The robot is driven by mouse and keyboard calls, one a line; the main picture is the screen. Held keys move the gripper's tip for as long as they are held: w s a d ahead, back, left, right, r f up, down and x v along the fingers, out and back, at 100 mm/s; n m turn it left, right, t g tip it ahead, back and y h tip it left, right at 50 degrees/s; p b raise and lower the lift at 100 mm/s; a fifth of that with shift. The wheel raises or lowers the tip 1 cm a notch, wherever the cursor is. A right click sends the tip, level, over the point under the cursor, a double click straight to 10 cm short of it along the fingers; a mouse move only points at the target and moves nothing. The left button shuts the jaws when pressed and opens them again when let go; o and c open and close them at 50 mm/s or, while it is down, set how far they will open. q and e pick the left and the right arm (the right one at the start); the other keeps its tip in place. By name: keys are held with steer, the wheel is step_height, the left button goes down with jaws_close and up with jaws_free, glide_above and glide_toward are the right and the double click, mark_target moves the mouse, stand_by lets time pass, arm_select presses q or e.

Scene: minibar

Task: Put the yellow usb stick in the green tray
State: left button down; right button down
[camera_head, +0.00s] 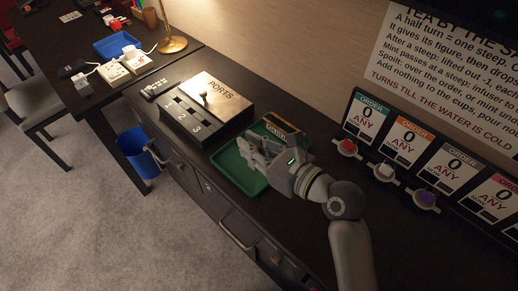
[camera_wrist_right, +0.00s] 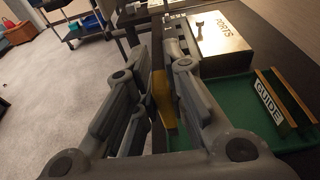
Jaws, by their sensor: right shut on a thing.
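My right gripper (camera_head: 262,152) is over the green tray (camera_head: 228,172) on the dark counter. In the right wrist view my right gripper (camera_wrist_right: 160,95) is shut on the yellow usb stick (camera_wrist_right: 163,98), which stands upright between the fingers. The green tray (camera_wrist_right: 238,88) lies below and to the right there. I cannot tell whether the stick touches the tray floor. The fingers hide the stick in the head view. My left gripper is not in view.
A wooden holder marked GUIDE (camera_wrist_right: 270,98) stands at the tray's far side. The PORTS box (camera_head: 205,105) with numbered slots is just left of the tray. Order cards (camera_head: 367,117) and knobs (camera_head: 347,147) line the right. A blue bin (camera_head: 138,152) stands on the floor.

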steer(key=shift+w+d+f+b, duration=0.15)
steer(key=shift+w+f+b, duration=0.7)
steer(key=shift+w+f, duration=2)
steer(key=shift+w+d+f+b, duration=0.15)
steer(key=shift+w+f+b, duration=0.7)
steer(key=shift+w+f, duration=2)
steer(key=shift+s+f, duration=0.2)
steer(key=shift+f, duration=0.15)
steer(key=c, duration=1.5)
jaws_free()
steer(key=shift+s+d+r, duration=0.1)
steer(key=shift+r, duration=0.15)
steer(key=v, duration=1.1)
steer(key=shift+s+d+r, duration=0.1)
steer(key=shift+s+d, duration=0.15)
steer(key=shift+s, duration=0.05)
